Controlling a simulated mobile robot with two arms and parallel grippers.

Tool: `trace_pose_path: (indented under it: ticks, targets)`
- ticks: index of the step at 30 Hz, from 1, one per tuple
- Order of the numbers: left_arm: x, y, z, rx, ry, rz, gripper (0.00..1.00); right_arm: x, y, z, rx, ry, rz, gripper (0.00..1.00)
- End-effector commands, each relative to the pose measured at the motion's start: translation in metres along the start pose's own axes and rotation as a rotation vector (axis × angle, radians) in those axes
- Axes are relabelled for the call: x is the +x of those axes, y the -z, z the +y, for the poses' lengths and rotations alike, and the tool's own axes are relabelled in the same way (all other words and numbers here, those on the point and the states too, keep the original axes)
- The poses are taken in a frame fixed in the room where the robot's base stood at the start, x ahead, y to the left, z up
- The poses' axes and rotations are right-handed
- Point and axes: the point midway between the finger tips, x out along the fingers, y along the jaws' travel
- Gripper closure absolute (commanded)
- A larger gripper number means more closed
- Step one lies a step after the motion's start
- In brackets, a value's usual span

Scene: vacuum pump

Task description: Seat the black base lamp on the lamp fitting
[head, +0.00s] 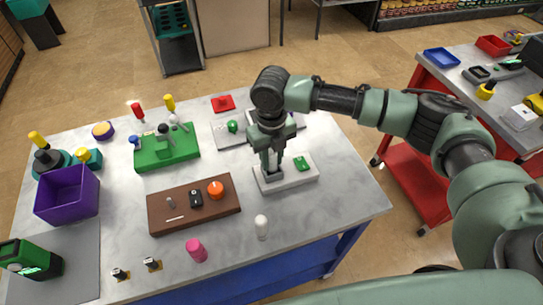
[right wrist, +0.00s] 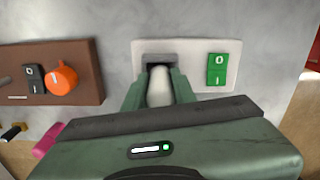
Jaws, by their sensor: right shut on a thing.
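The lamp fitting is a white plate (head: 296,181) with a grey socket and a green switch (head: 301,163), right of centre on the table. In the right wrist view the plate (right wrist: 193,62) lies just ahead of my fingers, with its grey socket (right wrist: 160,58) at their tips. My right gripper (head: 271,165) points down at the socket, shut on a lamp with a white bulb (right wrist: 158,88). Another white-bulbed lamp (head: 261,226) stands near the front edge. My left gripper is not in view.
Left of the fitting is a brown board (head: 165,219) with an orange knob. A pink cylinder (head: 196,250) stands in front. A green block (head: 150,157) and a purple bin (head: 69,198) are farther left. The table is clear right of the fitting.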

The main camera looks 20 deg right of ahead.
Motion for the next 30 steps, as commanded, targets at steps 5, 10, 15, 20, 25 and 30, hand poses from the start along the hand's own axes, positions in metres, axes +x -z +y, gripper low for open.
trace_pose_path:
  ticks: [5,10,15,20,25,30]
  targets:
    - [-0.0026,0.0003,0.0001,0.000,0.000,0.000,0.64,0.0013,-0.0001,0.0003,0.000,-0.001,0.000,1.00]
    - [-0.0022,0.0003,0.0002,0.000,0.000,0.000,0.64,0.0016,-0.0002,0.0002,0.000,0.000,-0.001,1.00]
    - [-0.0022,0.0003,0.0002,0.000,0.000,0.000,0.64,0.0016,-0.0002,0.0001,0.000,0.000,-0.001,0.54]
    - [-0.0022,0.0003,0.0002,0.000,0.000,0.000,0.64,0.0016,-0.0002,0.0001,0.000,0.000,-0.001,0.48]
    - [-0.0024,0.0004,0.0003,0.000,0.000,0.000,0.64,0.0016,0.0000,0.0000,0.000,0.000,0.000,0.48]
    - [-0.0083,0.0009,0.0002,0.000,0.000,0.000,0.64,-0.0041,0.0000,0.0000,0.000,0.000,0.000,0.48]
